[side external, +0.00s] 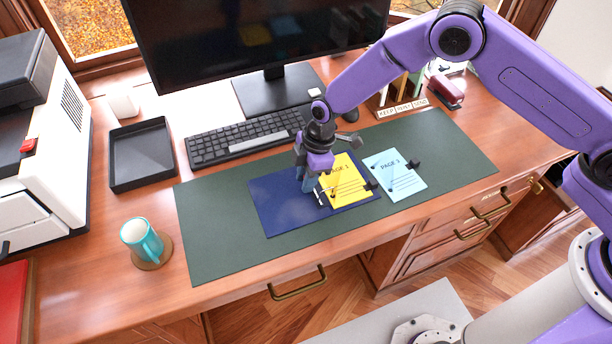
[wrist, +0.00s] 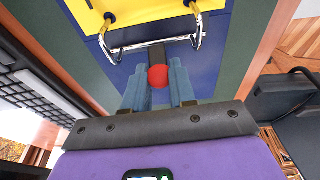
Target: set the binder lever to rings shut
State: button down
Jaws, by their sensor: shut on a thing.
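The open dark blue binder (side external: 272,208) lies on the green desk mat, with a yellow page marked PAGE 1 (side external: 350,188) on its right part. In the wrist view the binder (wrist: 143,42) shows a chrome ring mechanism (wrist: 150,43) with two curved rings at the yellow page's edge. I cannot tell whether the rings meet. A dark lever (wrist: 157,54) with a red knob (wrist: 158,76) reaches out from the mechanism. My gripper (side external: 309,188) points down at the binder. Its blue fingers (wrist: 160,84) are shut on the lever at the red knob, and partly hide it.
A light blue page marked PAGE 3 (side external: 390,164) lies right of the binder. A keyboard (side external: 245,136) and monitor (side external: 250,40) stand behind. A teal mug (side external: 140,240), black tray (side external: 140,155) and printer (side external: 40,150) are at left. The mat's left part (side external: 215,230) is clear.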

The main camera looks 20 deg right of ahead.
jog(key=c, duration=0.9)
grip_release()
jog(key=shift+r, duration=0.1)
jog(key=v, duration=1.7)
jog(key=shift+d+r, duration=0.1)
